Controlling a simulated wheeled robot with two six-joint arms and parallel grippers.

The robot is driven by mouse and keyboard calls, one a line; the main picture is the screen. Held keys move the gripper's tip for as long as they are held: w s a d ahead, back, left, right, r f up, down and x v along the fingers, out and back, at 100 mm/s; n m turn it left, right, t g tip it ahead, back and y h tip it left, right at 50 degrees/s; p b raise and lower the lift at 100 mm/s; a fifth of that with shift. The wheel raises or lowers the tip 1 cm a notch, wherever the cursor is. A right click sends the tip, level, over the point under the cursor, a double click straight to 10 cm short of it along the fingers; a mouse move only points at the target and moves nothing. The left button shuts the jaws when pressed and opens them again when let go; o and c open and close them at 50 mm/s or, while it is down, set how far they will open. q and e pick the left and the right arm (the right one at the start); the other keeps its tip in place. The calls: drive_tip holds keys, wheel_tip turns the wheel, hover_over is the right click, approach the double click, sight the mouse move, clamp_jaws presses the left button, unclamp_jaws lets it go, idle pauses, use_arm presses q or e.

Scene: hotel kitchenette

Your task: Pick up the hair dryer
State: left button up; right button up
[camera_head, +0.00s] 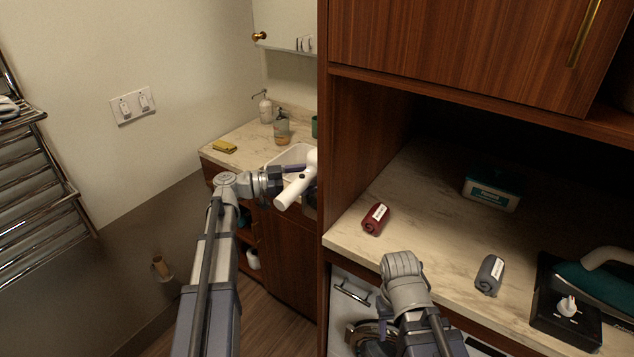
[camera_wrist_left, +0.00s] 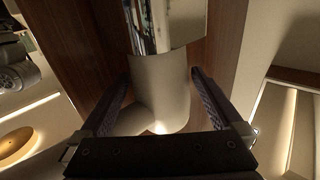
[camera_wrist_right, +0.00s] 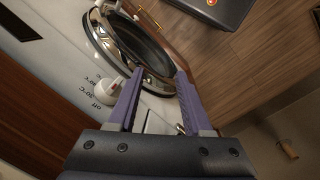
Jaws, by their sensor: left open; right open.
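The white hair dryer (camera_head: 298,183) shows in the head view in front of the sink counter, by the edge of the wooden cabinet wall. My left gripper (camera_head: 291,170) is at it. In the left wrist view the dryer (camera_wrist_left: 160,90) lies between the two fingers of my left gripper (camera_wrist_left: 162,95), which are apart. Whether the fingers touch it I cannot tell. My right gripper (camera_head: 382,332) is low in front of the right counter; in the right wrist view its fingers (camera_wrist_right: 155,98) are apart with nothing between them.
The washing machine's round door (camera_wrist_right: 140,50) is close to my right gripper. A towel rail (camera_head: 40,200) stands at left.

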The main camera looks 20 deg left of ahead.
use_arm(q)
clamp_jaws()
idle(0.8)
